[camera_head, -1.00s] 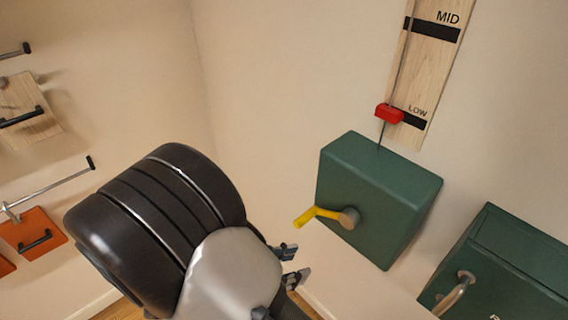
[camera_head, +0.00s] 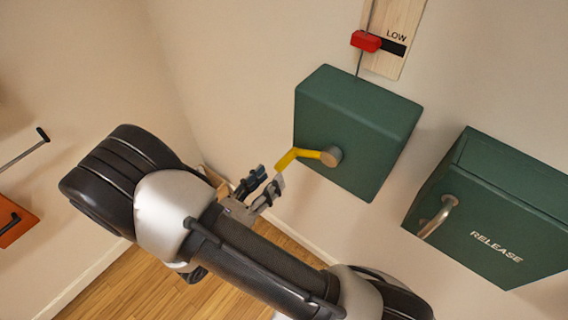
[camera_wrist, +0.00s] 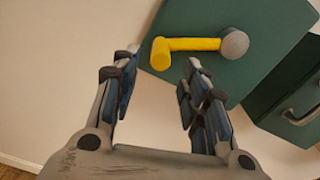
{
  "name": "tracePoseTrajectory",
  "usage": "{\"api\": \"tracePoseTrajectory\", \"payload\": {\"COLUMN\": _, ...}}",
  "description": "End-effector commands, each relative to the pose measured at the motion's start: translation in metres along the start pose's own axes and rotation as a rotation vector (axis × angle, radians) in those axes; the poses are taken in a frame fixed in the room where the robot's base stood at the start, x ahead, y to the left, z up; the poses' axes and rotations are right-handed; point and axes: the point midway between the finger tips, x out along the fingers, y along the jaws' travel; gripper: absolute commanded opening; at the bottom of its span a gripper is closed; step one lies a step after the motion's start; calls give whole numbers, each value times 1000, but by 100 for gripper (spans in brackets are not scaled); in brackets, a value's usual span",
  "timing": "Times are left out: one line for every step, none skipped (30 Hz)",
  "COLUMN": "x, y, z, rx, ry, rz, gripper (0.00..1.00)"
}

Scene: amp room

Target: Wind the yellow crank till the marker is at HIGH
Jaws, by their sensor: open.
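The yellow crank (camera_head: 297,156) sticks out from a round hub on the front of a green box (camera_head: 355,115). In the wrist view the crank (camera_wrist: 185,44) points left from its hub, its handle end just beyond my fingertips and between their lines. My gripper (camera_head: 266,184) is open and empty, just below and left of the handle; it also shows in the wrist view (camera_wrist: 162,65). I cannot tell whether a finger touches the crank. The red marker (camera_head: 366,41) is on a rod above the box, beside the LOW band (camera_head: 393,47) of a wooden scale. HIGH is out of view.
A second green box (camera_head: 490,210) marked RELEASE, with a metal handle (camera_head: 437,217), is mounted to the right. An orange panel (camera_head: 14,222) with a dark handle is on the left wall. Wooden floor (camera_head: 130,285) lies below.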

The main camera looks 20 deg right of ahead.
Motion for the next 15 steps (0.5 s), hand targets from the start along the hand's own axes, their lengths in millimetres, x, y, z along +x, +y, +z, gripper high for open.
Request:
{"api": "tracePoseTrajectory", "payload": {"x": 13, "y": -1, "z": -1, "rx": 0, "ry": 2, "rz": -6, "gripper": 41}}
{"api": "tracePoseTrajectory", "payload": {"x": 19, "y": -2, "z": -1, "rx": -1, "ry": 2, "rz": -6, "gripper": 41}}
{"api": "tracePoseTrajectory", "payload": {"x": 27, "y": -1, "z": -1, "rx": -1, "ry": 2, "rz": -6, "gripper": 41}}
{"api": "tracePoseTrajectory", "payload": {"x": 33, "y": -1, "z": -1, "rx": -1, "ry": 2, "rz": -6, "gripper": 41}}
{"api": "tracePoseTrajectory", "payload": {"x": 38, "y": -1, "z": -1, "rx": -1, "ry": 2, "rz": -5, "gripper": 41}}
{"api": "tracePoseTrajectory", "payload": {"x": 45, "y": -1, "z": -1, "rx": 0, "ry": 2, "rz": -5, "gripper": 41}}
{"api": "tracePoseTrajectory", "payload": {"x": 50, "y": -1, "z": -1, "rx": 0, "ry": 2, "rz": -5, "gripper": 41}}
{"api": "tracePoseTrajectory", "payload": {"x": 54, "y": -1, "z": -1, "rx": 0, "ry": 1, "rz": -5, "gripper": 41}}
{"api": "tracePoseTrajectory", "payload": {"x": 59, "y": -1, "z": -1, "rx": 0, "ry": 1, "rz": -4, "gripper": 41}}
{"api": "tracePoseTrajectory", "payload": {"x": 62, "y": -1, "z": -1, "rx": 0, "ry": 1, "rz": -4, "gripper": 41}}
{"api": "tracePoseTrajectory", "payload": {"x": 64, "y": -1, "z": -1, "rx": 0, "ry": 1, "rz": -3, "gripper": 41}}
{"api": "tracePoseTrajectory", "payload": {"x": 67, "y": -1, "z": 0, "rx": 0, "ry": 1, "rz": -2, "gripper": 41}}
{"api": "tracePoseTrajectory", "payload": {"x": 69, "y": -1, "z": 0, "rx": 0, "ry": 1, "rz": -2, "gripper": 41}}
{"api": "tracePoseTrajectory", "payload": {"x": 70, "y": -1, "z": 0, "rx": 0, "ry": 0, "rz": -2, "gripper": 41}}
{"api": "tracePoseTrajectory", "payload": {"x": 72, "y": -1, "z": 0, "rx": 0, "ry": 0, "rz": -1, "gripper": 41}}
